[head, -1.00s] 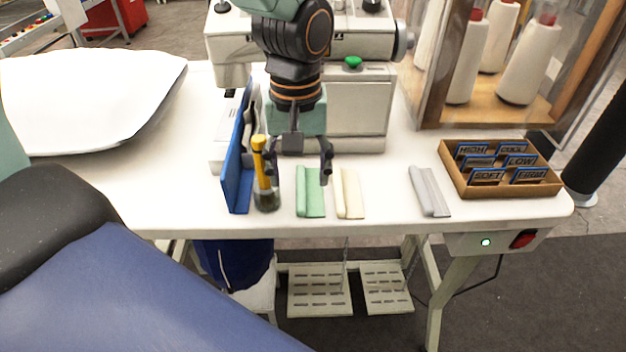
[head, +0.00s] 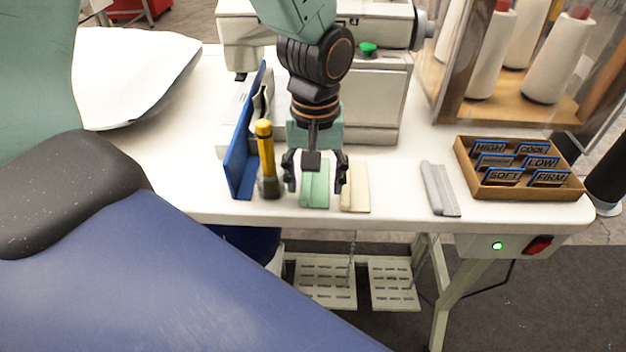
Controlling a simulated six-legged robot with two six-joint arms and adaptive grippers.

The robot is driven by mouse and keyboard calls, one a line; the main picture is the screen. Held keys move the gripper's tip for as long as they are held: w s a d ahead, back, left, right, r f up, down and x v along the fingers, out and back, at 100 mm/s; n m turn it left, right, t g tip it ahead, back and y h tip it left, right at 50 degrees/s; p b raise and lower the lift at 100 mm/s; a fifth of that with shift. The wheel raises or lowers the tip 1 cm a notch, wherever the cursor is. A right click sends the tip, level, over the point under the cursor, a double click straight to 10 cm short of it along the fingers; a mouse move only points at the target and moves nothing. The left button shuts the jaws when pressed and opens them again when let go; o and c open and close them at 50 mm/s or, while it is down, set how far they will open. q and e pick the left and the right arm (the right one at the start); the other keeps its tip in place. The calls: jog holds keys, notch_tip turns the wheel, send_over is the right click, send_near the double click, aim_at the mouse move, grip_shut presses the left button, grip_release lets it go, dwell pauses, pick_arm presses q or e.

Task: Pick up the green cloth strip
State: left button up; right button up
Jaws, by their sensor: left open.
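The green cloth strip (head: 314,192) lies on the white table near its front edge, just left of a cream strip. My left gripper (head: 315,187) is open above the green strip, with one finger over each side of it. A gap shows between the fingers, and nothing is held. The gripper's palm hides the far part of the strip. I cannot tell how high the fingertips are above the table. My right gripper is not in view.
A cream strip (head: 355,189) lies close to the right finger. A yellow-handled tool in a dark holder (head: 268,180) and a blue upright panel (head: 240,165) stand close on the left. A grey strip (head: 440,188) and a label tray (head: 522,193) are farther right. A sewing machine (head: 370,90) stands behind.

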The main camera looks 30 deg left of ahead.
pick_arm(q)
jog(key=shift+w+f, duration=0.15)
jog(key=shift+f, duration=0.6)
jog(key=shift+w+a+f, duration=0.1)
jog(key=shift+a+f, duration=0.15)
jog(key=shift+f, duration=0.2)
jog(key=shift+r, duration=0.1)
jog(key=shift+d+r, duration=0.1)
jog(key=shift+d, duration=0.1)
jog(key=shift+c, duration=1.4)
jog(key=shift+a, duration=0.1)
jog(key=c, duration=0.8)
grip_shut()
